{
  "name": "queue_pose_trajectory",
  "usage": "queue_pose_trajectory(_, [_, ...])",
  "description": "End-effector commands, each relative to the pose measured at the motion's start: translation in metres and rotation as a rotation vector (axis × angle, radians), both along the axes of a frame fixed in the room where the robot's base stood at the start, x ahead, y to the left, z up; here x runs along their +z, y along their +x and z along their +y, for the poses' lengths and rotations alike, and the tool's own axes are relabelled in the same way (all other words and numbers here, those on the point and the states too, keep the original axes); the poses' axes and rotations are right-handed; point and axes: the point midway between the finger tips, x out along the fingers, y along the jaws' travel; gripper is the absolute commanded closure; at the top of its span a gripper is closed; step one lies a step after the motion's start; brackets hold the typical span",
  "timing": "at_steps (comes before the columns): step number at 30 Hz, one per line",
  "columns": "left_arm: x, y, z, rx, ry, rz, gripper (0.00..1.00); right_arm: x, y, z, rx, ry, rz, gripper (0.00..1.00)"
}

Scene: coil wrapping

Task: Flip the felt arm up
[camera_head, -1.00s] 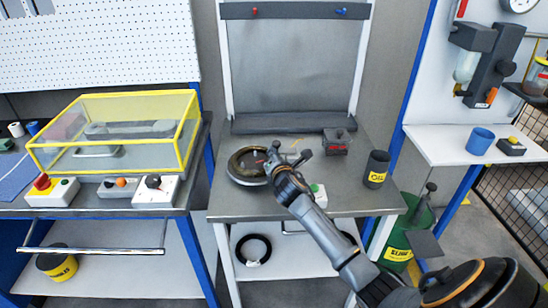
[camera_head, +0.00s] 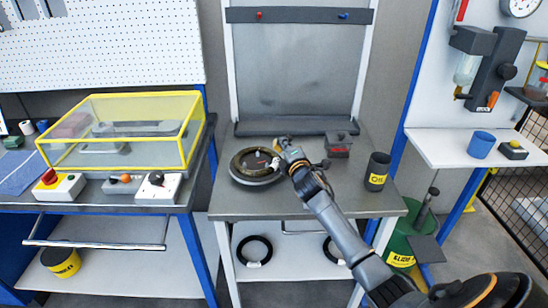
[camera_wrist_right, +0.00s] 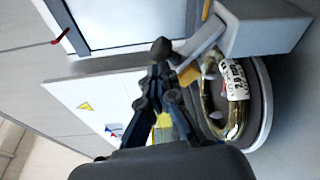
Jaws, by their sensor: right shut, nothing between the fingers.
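A round dark turntable (camera_head: 240,178) with a brass-coloured coil stands on the middle bench. In the right wrist view the brass coil (camera_wrist_right: 240,124) has a white printed tag and sits on a rounded grey base. A small tan piece, seemingly the felt arm (camera_head: 279,142), shows at the coil's far right edge; in the wrist view it is a tan and grey strip (camera_wrist_right: 190,73). My right gripper (camera_head: 288,153) is shut and empty beside it; in the wrist view its dark fingers (camera_wrist_right: 160,72) are close to the strip. I cannot tell whether they touch. My left gripper is out of view.
A dark block (camera_head: 338,150) and an oil cup (camera_head: 377,172) stand right of my arm. A yellow-framed clear cover (camera_head: 122,135) is on the left bench. A grey panel (camera_head: 298,70) rises behind. The bench's front left is clear.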

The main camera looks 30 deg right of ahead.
Motion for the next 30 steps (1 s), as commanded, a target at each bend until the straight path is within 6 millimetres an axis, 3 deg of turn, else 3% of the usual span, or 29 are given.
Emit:
queue_pose_trajectory(21, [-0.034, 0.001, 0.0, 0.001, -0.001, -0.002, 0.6, 0.003, -0.024, -0.039, -0.002, 0.574, -0.35, 1.0])
queue_pose_trajectory(30, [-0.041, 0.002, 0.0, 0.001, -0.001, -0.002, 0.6, 0.001, -0.031, -0.05, 0.0, 0.624, -0.382, 1.0])
